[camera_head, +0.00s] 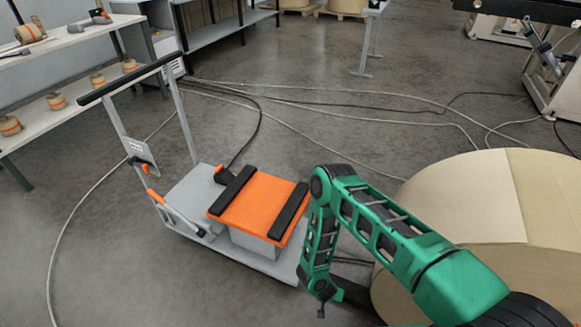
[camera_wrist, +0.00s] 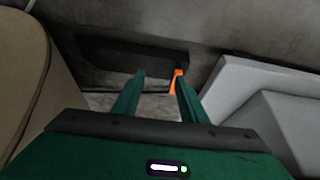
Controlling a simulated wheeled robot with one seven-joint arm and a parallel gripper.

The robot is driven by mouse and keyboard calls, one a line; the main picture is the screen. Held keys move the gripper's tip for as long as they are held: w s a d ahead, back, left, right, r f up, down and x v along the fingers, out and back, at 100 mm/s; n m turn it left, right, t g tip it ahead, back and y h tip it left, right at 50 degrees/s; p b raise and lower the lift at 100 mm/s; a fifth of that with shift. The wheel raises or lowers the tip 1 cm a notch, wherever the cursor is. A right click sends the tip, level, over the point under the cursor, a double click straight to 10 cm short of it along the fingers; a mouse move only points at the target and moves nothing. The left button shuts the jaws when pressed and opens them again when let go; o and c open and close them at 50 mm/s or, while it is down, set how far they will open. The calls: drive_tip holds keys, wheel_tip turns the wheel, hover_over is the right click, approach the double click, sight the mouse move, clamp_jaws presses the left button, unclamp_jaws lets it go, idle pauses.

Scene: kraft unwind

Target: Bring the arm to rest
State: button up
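My green arm is bent at the lower right of the head view, in front of the cart and the big paper roll. Its fingers cannot be made out there. In the wrist view my gripper (camera_wrist: 160,82) shows two green fingers standing apart with nothing held between them. A small orange part (camera_wrist: 176,80) shows at the right fingertip; whether it touches cannot be told. A dark bar-like thing lies beyond the fingers.
A grey cart (camera_head: 262,262) with an orange, black-padded top (camera_head: 258,203) stands left of my arm. A large kraft roll (camera_head: 470,190) is close on the right. Cables (camera_head: 370,106) cross the floor. Shelves (camera_head: 70,100) with small rolls stand at left. Open floor lies behind the cart.

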drive_tip(key=w+d+r+h, duration=0.1)
drive_tip(key=w+d+r, duration=0.25)
drive_tip(key=r, duration=0.35)
drive_tip(key=w+d+r, duration=0.2)
drive_tip(key=w+r, duration=0.3)
drive_tip(key=r, duration=0.2)
drive_tip(key=w+d+r+h, duration=0.1)
drive_tip(key=w+d+r, duration=0.2)
drive_tip(key=w+r, duration=0.35)
drive_tip(key=s+d+r+m+g, duration=0.1)
drive_tip(key=d+r, duration=0.4)
drive_tip(key=r, duration=0.6)
drive_tip(key=s+d+r+g, duration=0.1)
drive_tip(key=d+r, duration=0.5)
drive_tip(key=r, duration=0.6)
drive_tip(key=s+d+r+m+g+y, duration=0.1)
drive_tip(key=s+d+r, duration=0.3)
drive_tip(key=s+r, duration=0.4)
drive_tip(key=s+d+r+g, duration=0.1)
drive_tip(key=s+d+r, duration=0.4)
drive_tip(key=r, duration=0.6)
drive_tip(key=s+a+r+y, duration=0.1)
drive_tip(key=s+r, duration=0.3)
drive_tip(key=s, duration=0.7)
drive_tip(key=s+a+r+y, duration=0.2)
drive_tip(key=s+r, duration=0.3)
drive_tip(key=s, duration=0.6)
drive_tip(key=shift+s+a+r, duration=0.15)
drive_tip(key=shift+s+a, duration=0.05)
drive_tip(key=shift+a, duration=0.1)
